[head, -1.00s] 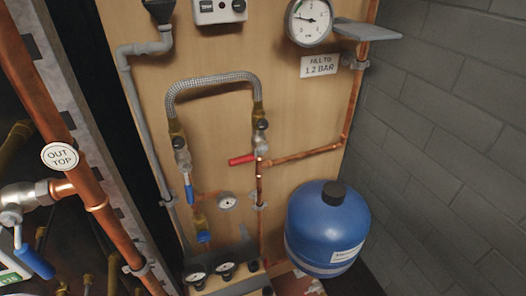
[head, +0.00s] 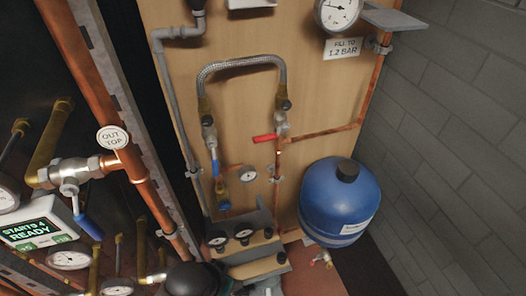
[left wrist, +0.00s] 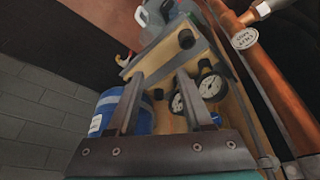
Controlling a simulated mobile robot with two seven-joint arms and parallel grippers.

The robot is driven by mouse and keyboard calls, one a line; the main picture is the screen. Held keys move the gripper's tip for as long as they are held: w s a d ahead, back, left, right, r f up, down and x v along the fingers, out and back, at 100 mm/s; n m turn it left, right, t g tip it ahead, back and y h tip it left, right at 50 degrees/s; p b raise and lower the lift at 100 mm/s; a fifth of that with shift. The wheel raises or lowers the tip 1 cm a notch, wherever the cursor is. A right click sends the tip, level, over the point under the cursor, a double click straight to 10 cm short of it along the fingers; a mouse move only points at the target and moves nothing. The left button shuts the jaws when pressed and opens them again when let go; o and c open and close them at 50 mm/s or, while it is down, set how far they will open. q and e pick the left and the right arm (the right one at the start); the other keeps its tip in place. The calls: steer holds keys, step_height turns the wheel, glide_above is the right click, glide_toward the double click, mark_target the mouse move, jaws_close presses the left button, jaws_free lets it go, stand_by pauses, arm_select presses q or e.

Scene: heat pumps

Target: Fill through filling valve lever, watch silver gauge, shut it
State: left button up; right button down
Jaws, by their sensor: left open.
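The filling loop is a braided hose (head: 240,64) arched between two valves on the wooden board. Its left valve has a blue lever (head: 215,166) hanging down; its right valve has a red lever (head: 264,138) pointing left, roughly level. I cannot tell which is the filling valve lever. A silver-rimmed gauge (head: 340,12), cut by the top edge, sits above a "FILL TO 1.2 BAR" sign (head: 343,48). My left gripper (left wrist: 158,74) is open and empty in the left wrist view, pointing toward the small shelf. My right gripper is not in view.
A shelf (head: 262,248) with two small gauges juts out low. At left are copper pipes, a valve with a blue lever (head: 88,226) and a display (head: 40,222) reading "READY". A grey wall closes the right.

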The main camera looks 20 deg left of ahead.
arm_select(q)
steer(key=w+d+r+n+t+h, duration=0.1)
steer(key=w+d+r+t+h, duration=0.2)
steer(key=r, duration=0.4)
steer(key=n+t+p, duration=0.1)
steer(key=n+t, duration=1.1)
steer(key=n, duration=0.3)
glide_toward(262, 136)
steer(key=shift+m, duration=0.3)
steer(key=x, duration=1)
steer(key=shift+w+f+p, duration=0.1)
steer(key=shift+f+p, duration=0.2)
steer(key=shift+f, duration=0.1)
steer(key=shift+c, duration=0.3)
jaws_close()
